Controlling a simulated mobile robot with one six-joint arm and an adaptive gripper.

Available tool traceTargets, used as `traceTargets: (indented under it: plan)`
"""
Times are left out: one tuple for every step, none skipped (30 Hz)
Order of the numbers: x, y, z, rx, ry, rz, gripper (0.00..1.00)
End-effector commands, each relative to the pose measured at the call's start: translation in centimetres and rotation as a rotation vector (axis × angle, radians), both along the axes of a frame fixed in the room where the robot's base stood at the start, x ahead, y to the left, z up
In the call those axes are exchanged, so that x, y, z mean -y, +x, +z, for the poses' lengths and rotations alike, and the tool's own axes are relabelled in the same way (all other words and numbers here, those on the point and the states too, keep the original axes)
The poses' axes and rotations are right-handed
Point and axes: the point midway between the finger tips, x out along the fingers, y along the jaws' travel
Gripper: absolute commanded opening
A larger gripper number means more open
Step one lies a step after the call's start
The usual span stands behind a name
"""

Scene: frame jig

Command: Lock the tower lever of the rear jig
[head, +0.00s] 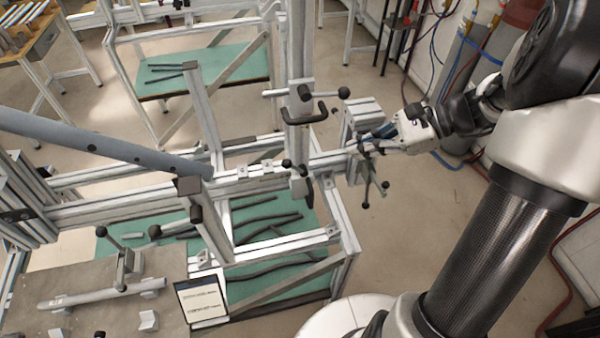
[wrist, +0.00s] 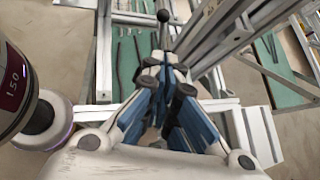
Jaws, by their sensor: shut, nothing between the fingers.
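A tall aluminium post (head: 299,60) stands near the middle of the head view. A clamp on it carries a horizontal lever (head: 325,93) with a black ball knob, above a black handle. A second lever (head: 367,180) with black knobs hangs below my gripper, by the frame's right end. I cannot tell for certain which is the tower lever. My gripper (head: 369,140) is at the frame's right side, right of the post. In the wrist view my blue-padded fingers (wrist: 166,66) meet at the tips, empty. A black ball knob (wrist: 163,15) on a rod shows just beyond them; contact is unclear.
Aluminium rails (head: 260,187) surround the post, with a green shelf (head: 270,232) holding dark rods below. A long grey tube (head: 100,140) slopes in from the left. A grey worktable (head: 90,310) with a clipboard (head: 202,298) is front left. Open floor (head: 420,225) lies right of the frame.

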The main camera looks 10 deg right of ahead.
Motion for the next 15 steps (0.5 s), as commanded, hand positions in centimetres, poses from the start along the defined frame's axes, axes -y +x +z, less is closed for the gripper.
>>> traceTargets:
  plan:
    - [0.6,-0.3,-0.6,0.019,0.017,-0.003,0.00]
    - [0.7,-0.5,-0.5,0.028,0.025,-0.001,0.00]
    - [0.9,-0.6,-0.5,0.037,0.032,0.000,0.00]
    - [0.8,-0.6,-0.4,0.041,0.037,0.003,0.00]
    - [0.7,-0.6,-0.4,0.044,0.039,0.004,0.00]
    - [0.5,-0.5,-0.5,0.044,0.039,0.005,0.00]
    - [0.2,-0.4,-0.6,0.045,0.039,0.006,0.00]
    - [-0.1,-0.3,-0.8,0.045,0.039,0.006,0.00]
    - [-0.6,-0.1,-1.1,0.044,0.039,0.008,0.00]
    - [-1.1,0.0,-1.4,0.043,0.039,0.008,0.00]
    - [-1.5,0.2,-1.8,0.043,0.038,0.008,0.00]
    - [-2.2,0.5,-2.2,0.043,0.039,0.008,0.00]
    - [-2.7,0.7,-2.6,0.043,0.039,0.008,0.00]
    - [-3.3,0.9,-3.0,0.042,0.038,0.009,0.00]
    - [-3.9,1.2,-3.5,0.042,0.038,0.009,0.00]
